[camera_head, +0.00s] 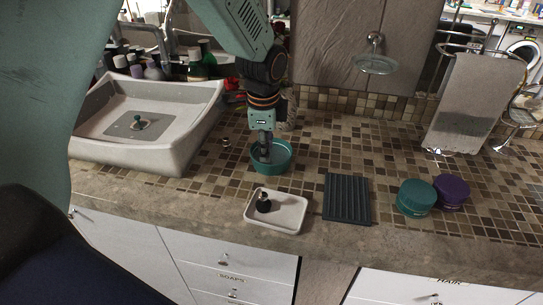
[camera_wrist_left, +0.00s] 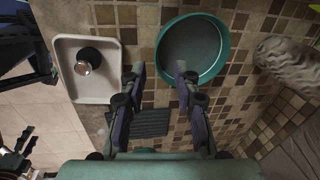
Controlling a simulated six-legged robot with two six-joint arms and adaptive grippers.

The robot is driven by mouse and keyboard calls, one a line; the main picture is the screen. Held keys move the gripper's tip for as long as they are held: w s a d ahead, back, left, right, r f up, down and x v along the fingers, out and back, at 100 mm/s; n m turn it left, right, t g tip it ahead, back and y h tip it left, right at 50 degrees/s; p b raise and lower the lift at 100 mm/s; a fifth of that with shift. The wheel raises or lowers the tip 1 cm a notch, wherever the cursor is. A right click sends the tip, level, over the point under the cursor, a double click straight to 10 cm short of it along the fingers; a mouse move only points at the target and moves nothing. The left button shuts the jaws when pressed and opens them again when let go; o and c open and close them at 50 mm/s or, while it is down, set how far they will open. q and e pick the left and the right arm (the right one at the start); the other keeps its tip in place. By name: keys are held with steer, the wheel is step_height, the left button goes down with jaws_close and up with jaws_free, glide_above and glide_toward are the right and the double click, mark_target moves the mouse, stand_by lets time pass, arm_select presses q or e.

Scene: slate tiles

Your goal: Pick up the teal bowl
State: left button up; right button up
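The teal bowl (camera_head: 283,166) stands upright on the tiled counter, right of the sink. My left gripper (camera_head: 265,157) points down at the bowl's left part and hides some of its inside. In the left wrist view, the bowl (camera_wrist_left: 221,68) lies ahead of my open left gripper (camera_wrist_left: 160,72). One finger is over the bowl's inside and the other is outside its wall, with the rim between them. The fingers are apart and do not appear closed on the wall.
A dark ribbed mat (camera_head: 347,198), a teal jar (camera_head: 416,197) and a purple jar (camera_head: 453,190) are to the right. The sink (camera_head: 180,140) is left.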

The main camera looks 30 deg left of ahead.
mark_target(268, 165)
arm_select(q)
steer(key=shift+d+f, duration=0.3)
steer(key=shift+f, duration=0.65)
steer(key=f, duration=0.4)
steer(key=shift+w+a+f, duration=0.25)
steer(key=shift+w+f+b, duration=0.2)
steer(key=shift+f+b, duration=0.1)
steer(key=shift+f, duration=0.1)
steer(key=shift+d+r, duration=0.1)
steer(key=shift+d, duration=0.05)
steer(key=shift+s, duration=0.15)
steer(key=shift+c, duration=0.5)
steer(key=c, duration=0.3)
jaws_close()
